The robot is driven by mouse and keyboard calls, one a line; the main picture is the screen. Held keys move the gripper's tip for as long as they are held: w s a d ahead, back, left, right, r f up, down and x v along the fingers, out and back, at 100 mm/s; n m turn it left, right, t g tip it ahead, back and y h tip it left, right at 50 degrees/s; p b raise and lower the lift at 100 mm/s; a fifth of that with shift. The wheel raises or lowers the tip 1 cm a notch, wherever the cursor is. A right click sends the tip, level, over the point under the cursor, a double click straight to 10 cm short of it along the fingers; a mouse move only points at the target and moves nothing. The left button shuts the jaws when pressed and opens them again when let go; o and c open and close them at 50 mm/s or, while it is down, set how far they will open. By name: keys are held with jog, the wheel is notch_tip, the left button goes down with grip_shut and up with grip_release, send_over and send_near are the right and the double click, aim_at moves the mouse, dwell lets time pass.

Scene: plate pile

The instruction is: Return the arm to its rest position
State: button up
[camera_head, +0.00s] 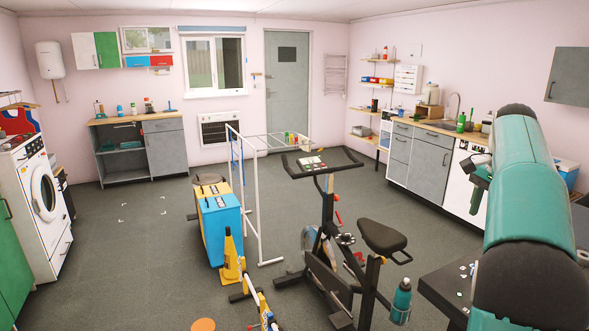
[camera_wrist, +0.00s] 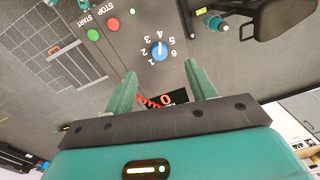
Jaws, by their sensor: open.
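My arm (camera_head: 525,185) is raised at the right of the head view, teal with black joints. Part of what looks like my gripper (camera_head: 480,185) shows at its left side. In the wrist view my gripper (camera_wrist: 162,72) has its two teal fingers spread apart, with nothing between them. Beyond the fingers is a dark control panel (camera_wrist: 120,50) with a green START button (camera_wrist: 93,34), a red STOP button (camera_wrist: 113,24) and a blue numbered knob (camera_wrist: 159,49). I cannot tell how far the fingers are from the panel.
A dark surface (camera_head: 445,288) stands at the lower right, near my arm. An exercise bike (camera_head: 335,240) stands in the middle, with a white frame (camera_head: 258,200) and a blue box (camera_head: 222,228) left of it. The floor (camera_head: 130,250) at the left is clear.

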jog(key=s+a+r+n+t, duration=0.2)
jog(key=s+a+n, duration=0.25)
jog(key=a, duration=0.75)
jog(key=s+a+f+n+t, duration=0.1)
jog(key=s+a+f+n, duration=0.4)
jog(key=s+a+f, duration=0.2)
jog(key=s+a+f+n+t, duration=0.2)
jog(key=s+a+f+n, duration=0.4)
jog(key=s+a, duration=0.6)
jog(key=a+f, duration=0.1)
jog(key=a, duration=0.1)
jog(key=shift+s+a, duration=0.3)
jog(key=shift+f, duration=0.1)
